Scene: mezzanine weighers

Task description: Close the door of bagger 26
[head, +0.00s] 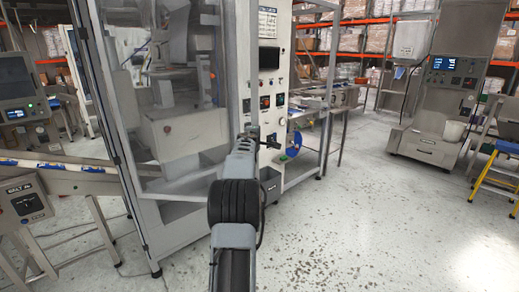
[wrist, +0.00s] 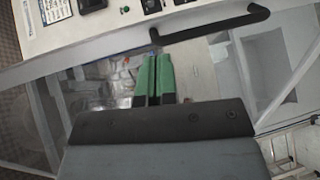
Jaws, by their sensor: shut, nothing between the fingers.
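The bagger is the tall cabinet at left centre in the head view, with a clear door (head: 130,75) in a grey frame. I cannot read the number 26 on it, nor tell how far the door stands open. In the wrist view a black bar handle (wrist: 215,31) runs along the grey door frame (wrist: 95,54). My gripper (head: 274,142) is in front of the cabinet's right side in the head view. In the wrist view its green fingers (wrist: 154,57) are together and empty, with their tips close to the handle's left end; I cannot tell whether they touch.
A white control panel (head: 269,85) with buttons stands right of the door. A grey bin (head: 269,186) is low beside it. A conveyor (head: 75,177) is at the left. Another machine (head: 438,110) and a yellow step stool (head: 492,170) are at the right. The speckled floor between is clear.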

